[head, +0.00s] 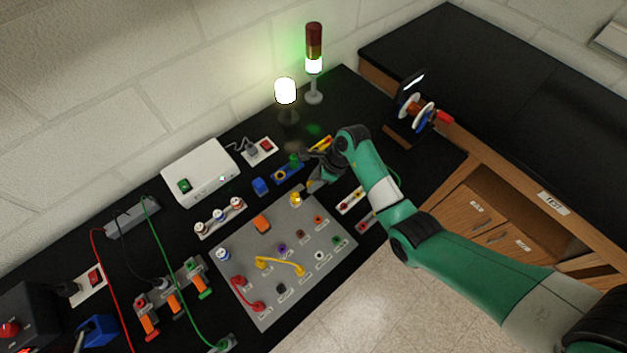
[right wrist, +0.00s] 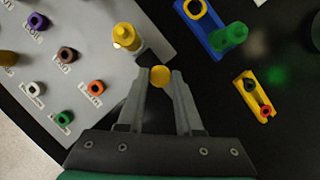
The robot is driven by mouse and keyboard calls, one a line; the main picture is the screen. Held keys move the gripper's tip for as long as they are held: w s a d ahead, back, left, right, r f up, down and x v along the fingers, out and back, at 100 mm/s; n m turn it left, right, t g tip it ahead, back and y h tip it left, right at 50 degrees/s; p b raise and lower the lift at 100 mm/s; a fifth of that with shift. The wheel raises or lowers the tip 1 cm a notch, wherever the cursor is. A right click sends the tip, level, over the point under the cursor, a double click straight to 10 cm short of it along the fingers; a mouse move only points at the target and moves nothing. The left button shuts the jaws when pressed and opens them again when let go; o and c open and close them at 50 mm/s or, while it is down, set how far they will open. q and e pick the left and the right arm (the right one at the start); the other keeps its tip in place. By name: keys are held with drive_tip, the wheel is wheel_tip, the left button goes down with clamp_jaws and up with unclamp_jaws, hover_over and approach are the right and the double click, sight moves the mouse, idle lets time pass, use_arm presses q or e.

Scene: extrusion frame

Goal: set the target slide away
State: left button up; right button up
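My right gripper (head: 312,172) is at the far right edge of the grey panel (head: 325,262), above the black bench. In the right wrist view its two fingers (right wrist: 160,84) close in on a small yellow round piece (right wrist: 160,76), which sits between the fingertips and appears gripped. A yellow lit lamp (right wrist: 125,38) stands on the panel just beyond the fingers; the head view shows it too (head: 296,198). I cannot tell which thing is the target slide. My left gripper is not in view.
A blue holder (right wrist: 208,30) with a yellow ring and green knob is close to the right gripper. A yellow socket block (right wrist: 252,97) lies to its right. A white box (head: 200,170), a glowing lamp (head: 286,92) and a signal tower (head: 314,60) stand farther back.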

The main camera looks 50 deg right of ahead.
clamp_jaws()
idle(0.8)
drive_tip(key=shift+d, duration=0.1)
drive_tip(key=d, duration=0.3)
drive_tip(key=shift+s+d, duration=0.2)
drive_tip(key=shift+d, duration=0.1)
drive_tip(key=o, duration=0.8)
unclamp_jaws()
drive_tip(key=shift+a, duration=0.1)
drive_tip(key=shift+r, duration=0.1)
